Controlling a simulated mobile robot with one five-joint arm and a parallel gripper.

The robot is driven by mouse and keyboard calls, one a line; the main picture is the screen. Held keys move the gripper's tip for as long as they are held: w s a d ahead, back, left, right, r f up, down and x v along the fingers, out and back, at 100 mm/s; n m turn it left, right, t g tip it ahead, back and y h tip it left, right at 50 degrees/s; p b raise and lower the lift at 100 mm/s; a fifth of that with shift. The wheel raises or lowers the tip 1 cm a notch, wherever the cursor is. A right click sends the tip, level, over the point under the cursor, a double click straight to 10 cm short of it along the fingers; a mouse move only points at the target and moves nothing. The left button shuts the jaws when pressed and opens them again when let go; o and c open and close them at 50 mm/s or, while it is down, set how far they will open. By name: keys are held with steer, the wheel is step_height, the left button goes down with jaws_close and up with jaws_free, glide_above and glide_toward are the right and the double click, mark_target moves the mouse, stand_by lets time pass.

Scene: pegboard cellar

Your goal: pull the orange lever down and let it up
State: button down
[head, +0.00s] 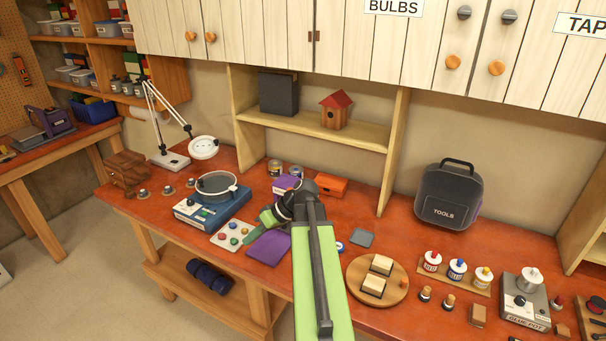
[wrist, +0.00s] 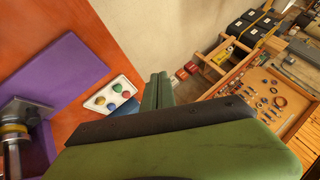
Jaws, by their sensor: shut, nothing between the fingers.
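I cannot make out the orange lever for certain in either view; my arm covers part of the bench there. A flat purple plate (head: 268,247) lies on the bench, and a purple block (head: 285,184) shows behind my gripper. In the wrist view the purple plate (wrist: 50,70) is at the left, with a dark and metal cylindrical part (wrist: 15,140) at the left edge. My gripper (head: 262,221) is shut and empty, close above the purple plate. Its green fingers (wrist: 158,91) also show in the wrist view. I cannot tell whether it touches anything.
An orange box (head: 332,187) sits behind my arm. A round wooden board (head: 358,288) is at the right. Shelf uprights (head: 393,150) rise behind.

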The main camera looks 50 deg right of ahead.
steer(key=s+d+r+t+h+p, duration=0.1)
steer(key=s+d+r+t+p, duration=0.15)
steer(key=s+d+r, duration=0.45)
steer(key=s+d+r+t+p, duration=0.1)
steer(key=s+d+r+t, duration=0.15)
steer(key=d+r, duration=0.45)
steer(key=s+d+r+t+h+p, duration=0.1)
steer(key=s+d+r+t, duration=0.3)
steer(key=d, duration=0.6)
steer(key=shift+g, duration=0.3)
steer(key=b+x, duration=0.1)
steer(key=x, duration=0.5)
steer(key=f+b+x, duration=0.1)
steer(key=x, duration=0.3)
steer(key=shift+s+a+b, duration=0.15)
steer(key=shift+a+b, duration=0.1)
steer(key=shift+b, duration=0.05)
steer(key=f+b, duration=0.1)
steer(key=b, duration=0.1)
steer(key=f+b, duration=0.1)
steer(key=f, duration=0.1)
steer(key=shift+s+a+f+b, duration=0.15)
steer(key=shift+a+f+b, duration=0.15)
steer(key=shift+a+b, duration=0.1)
